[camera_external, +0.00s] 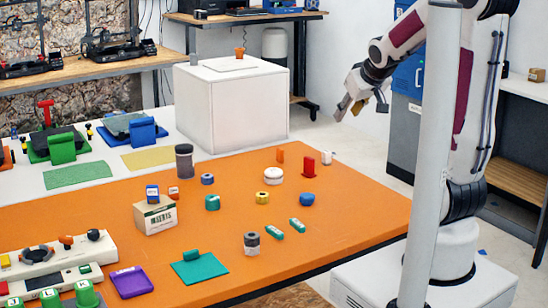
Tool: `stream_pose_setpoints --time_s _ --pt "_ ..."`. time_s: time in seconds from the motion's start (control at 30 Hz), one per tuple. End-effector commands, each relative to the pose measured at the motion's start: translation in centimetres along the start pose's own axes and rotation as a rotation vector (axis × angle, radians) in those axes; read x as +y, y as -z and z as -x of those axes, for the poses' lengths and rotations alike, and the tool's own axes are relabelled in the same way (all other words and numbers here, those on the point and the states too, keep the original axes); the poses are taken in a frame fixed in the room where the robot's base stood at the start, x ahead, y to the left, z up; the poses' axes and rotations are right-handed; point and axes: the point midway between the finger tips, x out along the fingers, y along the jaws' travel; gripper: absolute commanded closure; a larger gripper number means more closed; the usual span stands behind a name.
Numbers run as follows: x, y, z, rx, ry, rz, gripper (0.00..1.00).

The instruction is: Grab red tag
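A red upright piece (308,167), flat and tag-like, stands on the right part of the orange table top (340,215).
Close to the upright red piece are a white round piece (273,175), an orange upright piece (280,155), a small white piece (327,157) and a blue piece (307,199). A cardboard box (155,215) stands left. The table's right end is clear.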

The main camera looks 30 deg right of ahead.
Motion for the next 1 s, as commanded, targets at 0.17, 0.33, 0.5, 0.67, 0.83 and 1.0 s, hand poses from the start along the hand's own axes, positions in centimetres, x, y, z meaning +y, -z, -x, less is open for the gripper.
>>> stream_pose_setpoints --time_s 0.17,0.33,0.5,0.67,0.83,1.0 --pt "0.9 1.3 -3.4 0.037 -0.005 0.013 0.69" --pt "1.6 2.3 -6.5 0.077 -0.003 0.026 0.69" --pt "2.2 3.0 -9.6 0.118 0.006 0.037 0.69" --pt "2.5 3.4 -12.5 0.155 0.02 0.045 0.69" --pt "2.8 3.4 -15.4 0.195 0.041 0.051 0.69" --pt "3.0 3.1 -18.3 0.237 0.067 0.051 0.69"
